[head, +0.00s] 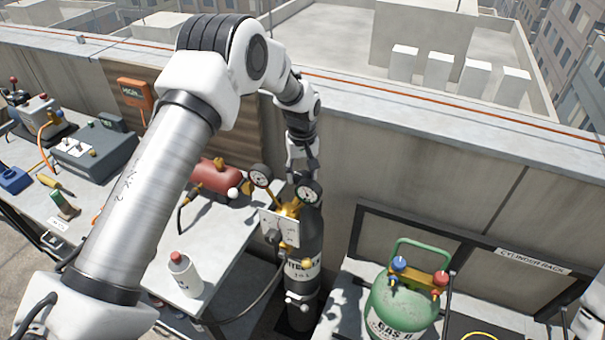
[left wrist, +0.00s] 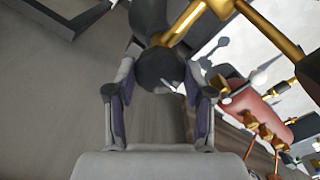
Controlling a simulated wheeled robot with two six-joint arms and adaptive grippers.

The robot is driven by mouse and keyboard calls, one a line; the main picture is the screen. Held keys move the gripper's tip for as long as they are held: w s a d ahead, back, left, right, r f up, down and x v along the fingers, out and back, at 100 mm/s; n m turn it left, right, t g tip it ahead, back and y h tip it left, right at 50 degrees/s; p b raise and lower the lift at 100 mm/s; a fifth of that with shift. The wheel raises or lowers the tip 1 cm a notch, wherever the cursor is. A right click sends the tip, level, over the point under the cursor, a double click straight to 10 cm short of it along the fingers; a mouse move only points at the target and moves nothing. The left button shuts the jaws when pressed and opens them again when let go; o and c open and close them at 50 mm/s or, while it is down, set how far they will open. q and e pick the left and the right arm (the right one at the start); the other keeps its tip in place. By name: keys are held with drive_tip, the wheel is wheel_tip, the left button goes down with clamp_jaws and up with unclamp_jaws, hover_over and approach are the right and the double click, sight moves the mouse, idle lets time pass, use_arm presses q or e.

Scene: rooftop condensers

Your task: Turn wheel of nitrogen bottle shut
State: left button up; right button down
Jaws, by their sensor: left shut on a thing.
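The nitrogen bottle (head: 308,247) is a dark upright cylinder with a white lettered band, standing between the bench and the rack. Its brass regulator carries two round gauges (head: 308,193) and a white tag (head: 281,228). My left gripper (head: 301,172) reaches down to the top of the bottle, behind the gauges. In the left wrist view, the left gripper (left wrist: 160,88) has its two fingers on either side of the dark round wheel (left wrist: 158,66), shut on it. In the head view the wheel is hidden by the gripper and gauges. My right gripper is out of view.
A green gas bottle (head: 400,304) with red and blue valves stands right of the nitrogen bottle. A red tank (head: 214,176) and a white bottle (head: 185,274) stand on the bench at left. A hose runs from the regulator. The parapet wall rises close behind.

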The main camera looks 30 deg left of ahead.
use_arm(q)
drive_tip(key=m, duration=0.4)
drive_tip(key=shift+s+f+m, duration=0.1)
drive_tip(key=shift+f+m, duration=0.05)
drive_tip(key=shift+m, duration=0.15)
drive_tip(key=m, duration=0.3)
drive_tip(key=shift+a+m+b, duration=0.1)
drive_tip(key=shift+m+b, duration=0.3)
drive_tip(key=m, duration=0.4)
drive_tip(key=shift+m, duration=1.9)
drive_tip(key=o, duration=1.2)
drive_tip(key=shift+w, duration=0.2)
drive_tip(key=shift+c, duration=0.2)
